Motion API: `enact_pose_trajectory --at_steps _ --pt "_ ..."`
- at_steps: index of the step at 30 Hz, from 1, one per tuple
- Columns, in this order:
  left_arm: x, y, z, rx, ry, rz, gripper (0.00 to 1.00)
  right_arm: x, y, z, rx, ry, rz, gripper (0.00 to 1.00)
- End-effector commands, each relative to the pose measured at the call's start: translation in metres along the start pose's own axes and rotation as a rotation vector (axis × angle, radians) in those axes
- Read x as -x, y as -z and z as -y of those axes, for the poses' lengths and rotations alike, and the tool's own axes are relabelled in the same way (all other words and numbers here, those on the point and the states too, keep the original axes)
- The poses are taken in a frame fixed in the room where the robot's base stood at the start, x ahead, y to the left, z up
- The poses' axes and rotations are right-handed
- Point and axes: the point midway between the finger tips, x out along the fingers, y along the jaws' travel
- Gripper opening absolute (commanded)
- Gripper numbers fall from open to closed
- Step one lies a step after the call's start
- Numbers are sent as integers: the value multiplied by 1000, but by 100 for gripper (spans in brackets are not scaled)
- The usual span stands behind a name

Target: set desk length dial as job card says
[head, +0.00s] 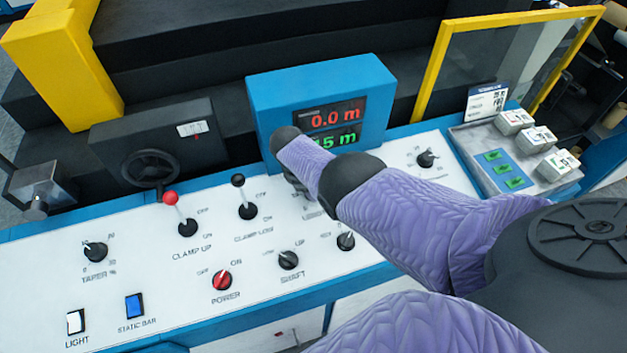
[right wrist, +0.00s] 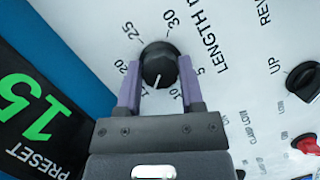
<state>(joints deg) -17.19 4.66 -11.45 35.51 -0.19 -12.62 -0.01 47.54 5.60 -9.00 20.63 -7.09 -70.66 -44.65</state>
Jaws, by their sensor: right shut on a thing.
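The length dial (right wrist: 160,68) is a black knob with a white pointer line on the white desk panel, seen in the right wrist view. My right gripper (right wrist: 159,76) is shut on it, one purple finger on each side. The pointer faces down the picture, a little left of the 10 mark; the scale beyond it is hidden by the gripper. The display box (head: 262,100) reads 0.0 m in red and 15 m in green, partly covered by my arm; the green preset 15 (right wrist: 32,115) shows in the wrist view. The job card (head: 486,101) stands at the right, its text too small to read.
Nearby are the shaft knob (head: 289,260), red power knob (head: 222,280), clamp levers (head: 187,227) (head: 247,210), taper knob (head: 96,252) and another knob (head: 427,159). A grey tray (head: 470,150) holds several white blocks at right. A yellow-framed guard (head: 432,75) stands behind.

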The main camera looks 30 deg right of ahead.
Motion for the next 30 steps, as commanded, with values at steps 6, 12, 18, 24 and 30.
enact_pose_trajectory --at_steps 6,12,18,24,30 --pt "15 2 0 2 0 -2 59 3 -1 0 190 -66 2 0" --pt "26 3 0 2 0 -3 59 2 -1 1 369 -129 1 0" --pt "36 5 1 2 0 -5 59 2 -1 1 549 -192 0 0" --pt "46 6 1 3 0 -5 59 2 -2 1 728 -256 1 0" --pt "55 7 0 4 -1 -6 59 2 -2 2 906 -319 2 0"
